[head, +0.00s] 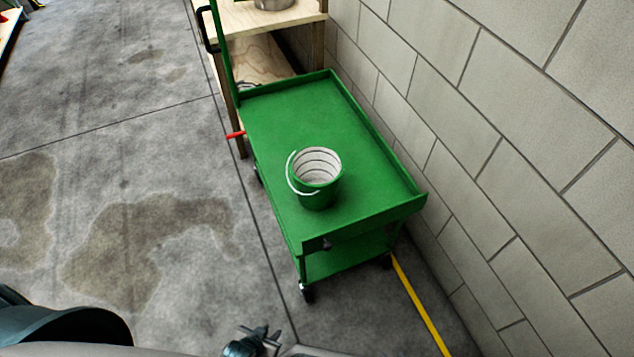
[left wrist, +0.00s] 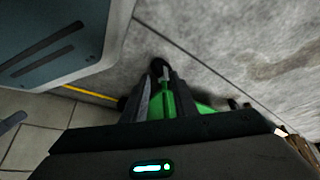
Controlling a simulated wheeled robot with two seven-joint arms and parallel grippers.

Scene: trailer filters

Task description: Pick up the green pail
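The green pail (head: 316,180) stands upright on the top shelf of a green cart (head: 290,115). Its inside is pale with ring lines, and its thin white handle hangs down on the left side. My left gripper (head: 264,336) is low at the bottom edge of the head view, in front of the cart and well apart from the pail. In the left wrist view its dark fingers (left wrist: 167,92) stand apart, with green cart parts showing between them. I cannot make out the pail in that view. My right gripper is not in view.
The cart has raised rims and a lower shelf. A block wall (head: 480,130) runs close along its right side. A wooden shelf (head: 265,60) with a metal pot (head: 273,4) stands behind it. A yellow line (head: 420,305) marks the floor. The concrete floor on the left is clear.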

